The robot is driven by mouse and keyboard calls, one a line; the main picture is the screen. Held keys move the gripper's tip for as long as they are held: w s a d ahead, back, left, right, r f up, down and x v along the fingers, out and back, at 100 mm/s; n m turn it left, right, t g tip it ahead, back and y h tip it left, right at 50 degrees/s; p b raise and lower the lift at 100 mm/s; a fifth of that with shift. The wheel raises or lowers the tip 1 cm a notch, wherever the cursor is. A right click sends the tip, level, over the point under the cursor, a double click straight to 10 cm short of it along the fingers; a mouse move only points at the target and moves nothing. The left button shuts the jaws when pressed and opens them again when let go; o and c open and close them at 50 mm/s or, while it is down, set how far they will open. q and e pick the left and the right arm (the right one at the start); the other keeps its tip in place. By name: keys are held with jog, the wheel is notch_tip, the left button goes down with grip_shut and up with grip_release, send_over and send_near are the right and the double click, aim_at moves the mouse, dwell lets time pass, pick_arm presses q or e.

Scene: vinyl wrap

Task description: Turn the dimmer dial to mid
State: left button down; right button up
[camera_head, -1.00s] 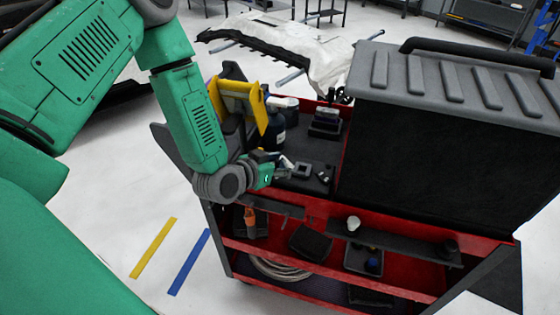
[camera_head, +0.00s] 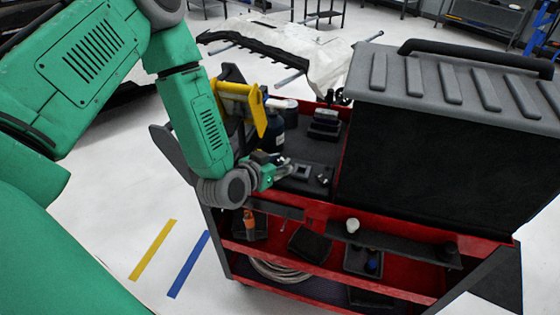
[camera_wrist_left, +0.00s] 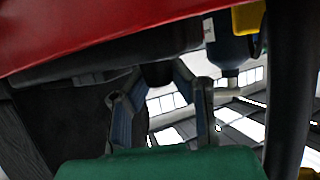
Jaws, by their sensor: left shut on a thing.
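My left gripper (camera_head: 283,167) is low over the left end of the cart's dark top, at its front edge. In the left wrist view its two fingers (camera_wrist_left: 160,105) converge on a dark rounded piece (camera_wrist_left: 157,74), which I take for the dimmer dial. The fingertips are shut around it. The dial's marking and setting cannot be read. In the head view the gripper hides the dial. Small grey and black pieces (camera_head: 302,172) lie just right of the fingers. My right gripper is not in view.
A dark bottle (camera_head: 273,135) and a yellow bracket-like thing (camera_head: 259,112) stand close behind the gripper. A large black case (camera_head: 430,150) with a ribbed grey lid fills the cart's right side. The red cart's lower shelves hold trays and a coiled cable (camera_head: 278,270).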

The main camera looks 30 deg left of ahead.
pick_arm(q)
jog(key=shift+s+f+n+y, duration=0.3)
jog(key=shift+f+n+y, duration=0.1)
jog(key=shift+n+y, duration=0.45)
jog(key=n+g+y+p, duration=0.1)
jog(key=n+y, duration=0.2)
jog(key=y, duration=0.1)
jog(key=shift+d+n, duration=0.15)
jog(key=shift+n, duration=0.1)
jog(key=shift+n+g+y+p, duration=0.4)
jog(key=shift+n+g+y, duration=0.5)
jog(key=shift+n+y, duration=0.35)
jog(key=shift+n+g+y+p, duration=0.3)
jog(key=shift+n+g+y, duration=0.8)
jog(key=shift+n, duration=0.15)
jog(key=c, duration=1.6)
grip_release()
jog(key=shift+w+r+g+y, duration=0.2)
jog(key=shift+g+y, duration=0.1)
